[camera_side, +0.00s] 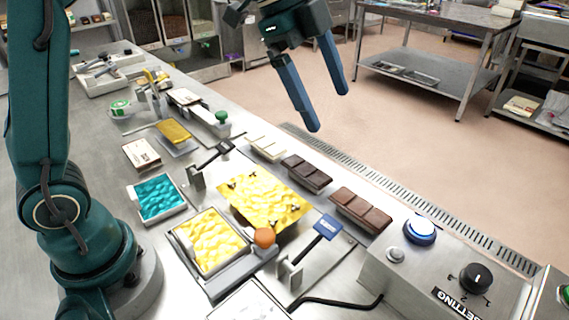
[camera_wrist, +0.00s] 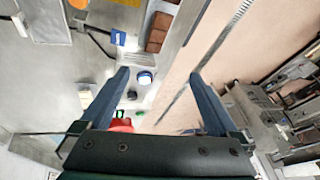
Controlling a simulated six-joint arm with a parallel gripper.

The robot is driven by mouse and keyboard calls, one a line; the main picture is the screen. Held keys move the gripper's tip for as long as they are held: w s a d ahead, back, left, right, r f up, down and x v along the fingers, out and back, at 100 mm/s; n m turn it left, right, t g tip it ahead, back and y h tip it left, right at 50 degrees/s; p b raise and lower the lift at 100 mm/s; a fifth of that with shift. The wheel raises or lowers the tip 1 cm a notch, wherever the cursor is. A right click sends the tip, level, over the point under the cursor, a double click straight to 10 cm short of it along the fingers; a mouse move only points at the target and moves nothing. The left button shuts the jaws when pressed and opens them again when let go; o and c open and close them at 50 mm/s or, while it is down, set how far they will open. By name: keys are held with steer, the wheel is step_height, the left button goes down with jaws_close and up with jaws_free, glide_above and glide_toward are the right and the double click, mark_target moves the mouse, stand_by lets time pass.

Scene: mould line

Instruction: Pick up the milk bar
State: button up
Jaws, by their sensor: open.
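The milk bar (camera_side: 361,209) is a medium-brown segmented bar. It lies on the steel counter near the blue-lit button, last in a row with a darker bar (camera_side: 306,173) and a white bar (camera_side: 267,148). In the wrist view the milk bar (camera_wrist: 157,36) shows near the top, ahead of the fingertips. My gripper (camera_side: 327,110) is open and empty, raised well above the counter's far edge and the floor. In the wrist view both fingers (camera_wrist: 159,73) are spread apart with nothing between them.
The blue-lit button (camera_side: 420,230) and control box (camera_side: 465,265) stand right of the milk bar. A blue-topped lever (camera_side: 327,228) stands on its near side. A yellow sheet (camera_side: 265,198) and yellow-filled mould (camera_side: 210,240) lie left. A floor drain (camera_side: 410,200) runs beyond the counter.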

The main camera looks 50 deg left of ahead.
mark_target(360, 205)
steer(key=w+d+f+g, duration=0.1)
steer(key=w+f, duration=0.1)
steer(key=f, duration=0.4)
steer(key=w+d+f+m+g, duration=0.1)
steer(key=w+d+f, duration=0.1)
steer(key=f, duration=0.4)
steer(key=w+d+f+m+g+h, duration=0.1)
steer(key=w+f, duration=0.1)
steer(key=f, duration=0.4)
steer(key=shift+d+f, duration=0.1)
steer(key=shift+d, duration=0.15)
steer(key=shift+d+f, duration=0.2)
steer(key=shift+f, duration=0.3)
steer(key=c, duration=1.5)
